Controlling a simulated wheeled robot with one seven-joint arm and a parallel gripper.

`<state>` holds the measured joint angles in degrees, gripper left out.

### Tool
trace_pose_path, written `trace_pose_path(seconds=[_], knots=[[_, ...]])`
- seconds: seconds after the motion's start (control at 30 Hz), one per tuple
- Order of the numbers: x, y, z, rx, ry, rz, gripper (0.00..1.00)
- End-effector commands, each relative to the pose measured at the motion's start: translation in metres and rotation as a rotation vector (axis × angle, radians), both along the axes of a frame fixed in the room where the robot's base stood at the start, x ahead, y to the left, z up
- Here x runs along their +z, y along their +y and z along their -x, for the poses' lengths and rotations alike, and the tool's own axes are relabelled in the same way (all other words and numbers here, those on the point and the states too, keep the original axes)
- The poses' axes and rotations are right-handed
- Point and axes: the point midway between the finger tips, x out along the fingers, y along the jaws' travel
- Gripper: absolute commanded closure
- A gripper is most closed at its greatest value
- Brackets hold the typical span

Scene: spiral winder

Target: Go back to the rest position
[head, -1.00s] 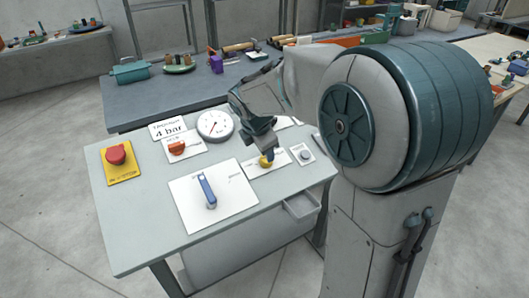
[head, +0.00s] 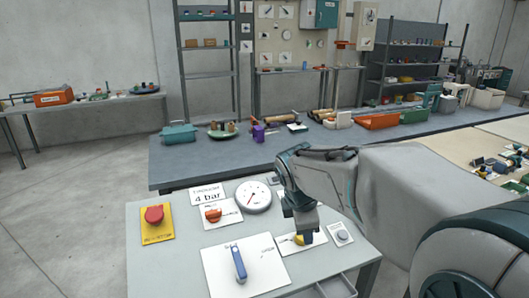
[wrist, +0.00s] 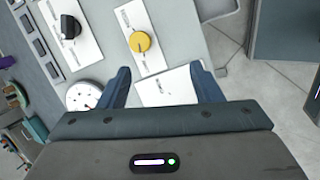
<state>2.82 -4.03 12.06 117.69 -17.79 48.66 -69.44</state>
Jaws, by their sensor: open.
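My gripper (head: 303,226) hangs over the right part of the grey control bench (head: 150,262), just above a yellow knob (head: 303,239). In the wrist view my gripper (wrist: 165,78) has its two blue fingers apart, with nothing between them. The yellow knob (wrist: 139,42) sits on its white card beyond the fingertips there, apart from them. My arm reaches in from the right in the head view and hides part of the bench.
The bench holds a red button (head: 154,215), an orange knob (head: 213,215), a gauge (head: 253,197), a blue lever (head: 239,262) and a grey button (head: 341,235). A black knob (wrist: 69,27) shows in the wrist view. A long table (head: 185,165) stands behind.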

Motion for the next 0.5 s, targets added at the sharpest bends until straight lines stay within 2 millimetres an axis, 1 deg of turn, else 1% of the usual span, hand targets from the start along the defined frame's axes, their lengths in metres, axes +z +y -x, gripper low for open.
trace_pose_path(seconds=[0.03, 0.1, 0.3, 0.4, 0.5], knots=[[0.000, -0.005, 0.017, -0.108, -0.013, -0.046, 0.41], [-0.003, -0.010, 0.041, -0.284, -0.030, -0.122, 0.41], [-0.016, -0.020, 0.107, -0.793, -0.067, -0.346, 0.41], [-0.025, -0.023, 0.136, -1.029, -0.074, -0.448, 0.41], [-0.033, -0.023, 0.158, -1.225, -0.074, -0.529, 0.41]])
